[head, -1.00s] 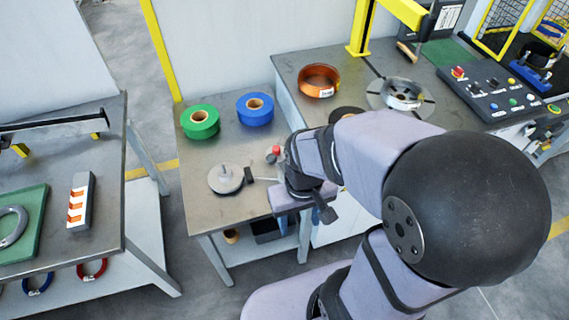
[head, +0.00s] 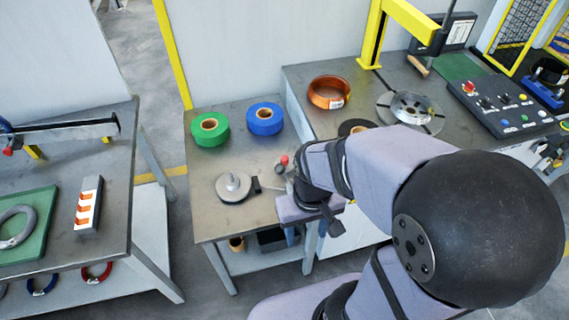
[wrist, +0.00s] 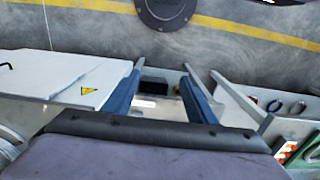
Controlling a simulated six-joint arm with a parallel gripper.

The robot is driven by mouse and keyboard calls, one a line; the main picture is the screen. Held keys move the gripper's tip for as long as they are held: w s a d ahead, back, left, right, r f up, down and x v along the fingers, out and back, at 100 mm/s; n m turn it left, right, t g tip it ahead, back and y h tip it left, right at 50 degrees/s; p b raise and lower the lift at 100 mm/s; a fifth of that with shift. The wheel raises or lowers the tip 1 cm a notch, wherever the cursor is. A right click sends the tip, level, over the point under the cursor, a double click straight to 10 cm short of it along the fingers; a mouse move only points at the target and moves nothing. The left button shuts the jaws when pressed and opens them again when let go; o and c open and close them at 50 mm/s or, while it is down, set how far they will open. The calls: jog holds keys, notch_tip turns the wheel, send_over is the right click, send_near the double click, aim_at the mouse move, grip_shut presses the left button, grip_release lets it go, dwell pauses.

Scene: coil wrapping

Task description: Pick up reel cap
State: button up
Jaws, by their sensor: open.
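The reel cap, seemingly the grey disc with an upright knob (head: 233,187), lies flat on the small middle table (head: 215,219) in the head view. My gripper (head: 290,236) is mostly hidden beneath my wrist there, at the table's front right; a blue part of it shows, to the right of and apart from the cap. In the wrist view the two blue fingers of my gripper (wrist: 160,84) stand apart with nothing held between them. I cannot make out the cap in the wrist view.
A green reel (head: 210,129) and a blue reel (head: 265,118) sit behind the cap. A small black block (head: 257,184) lies just right of it, and a red-topped item (head: 284,160) stands near my wrist. The table left of the cap is clear.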

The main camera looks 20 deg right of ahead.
aim_at(283, 160)
jog(key=shift+c, duration=0.4)
jog(key=w+a+f+t+h+b, duration=0.1)
jog(key=w+a+f+t+b, duration=0.15)
jog(key=w+b, duration=0.95)
jog(key=w+a+f+t+h+b, duration=0.1)
jog(key=w+f+t+h+b, duration=0.25)
jog(key=w, duration=1.55)
jog(key=w+f+m+b, duration=0.1)
jog(key=w+f+b, duration=0.1)
jog(key=f, duration=0.1)
jog(key=w+a+f+m+b, duration=0.1)
jog(key=w+f+m+b, duration=0.1)
jog(key=w+f+b, duration=0.1)
jog(key=w+a+f+m+t+h+b, duration=0.1)
jog(key=w+f+m+b, duration=0.1)
jog(key=f, duration=0.2)
jog(key=shift+w+b, duration=0.2)
jog(key=shift+b, duration=0.1)
jog(key=s+d+m+h, duration=0.1)
jog(key=d+m+h, duration=0.1)
jog(key=s+d+f+m+h, duration=0.1)
jog(key=s+m+h, duration=0.1)
jog(key=shift+s+d+f+m, duration=0.1)
jog(key=shift+s+d+m, duration=0.05)
jog(key=shift+d+m, duration=0.25)
jog(key=shift+s+d+r+m+h, duration=0.25)
jog(key=shift+s+d+m+h, duration=0.25)
jog(key=shift+m, duration=0.2)
jog(key=shift+p+x, duration=1)
jog(key=shift+x, duration=2.7)
